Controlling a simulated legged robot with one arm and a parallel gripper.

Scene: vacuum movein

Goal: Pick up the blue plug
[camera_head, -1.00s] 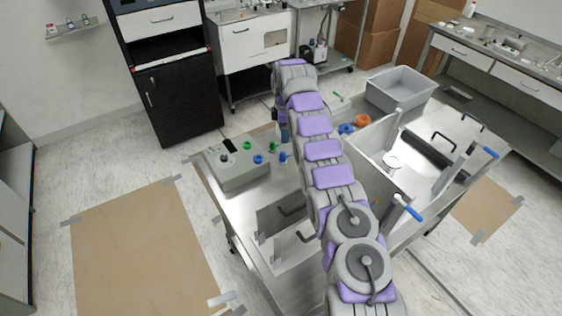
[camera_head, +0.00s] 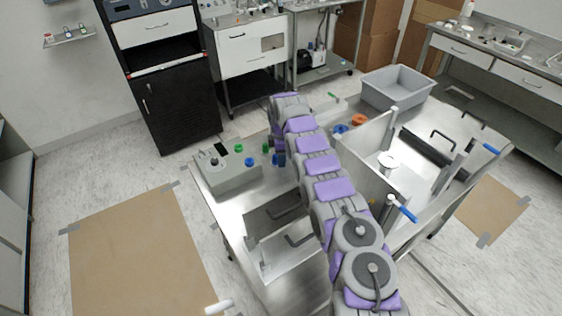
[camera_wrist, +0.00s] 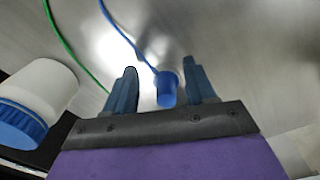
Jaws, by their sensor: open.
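The blue plug (camera_wrist: 167,88) shows in the wrist view as a short blue cylinder with a thin blue cable running up and to the left. It lies between the two dark fingers of my gripper (camera_wrist: 160,88), nearer the right finger, with clear space on the left side. The fingers are apart and do not visibly grip it. In the head view my arm reaches over the metal table (camera_head: 250,220), and the gripper (camera_head: 278,152) points down near the grey control box. The plug there is mostly hidden by the gripper.
A grey bin (camera_head: 397,88) stands at the back right.

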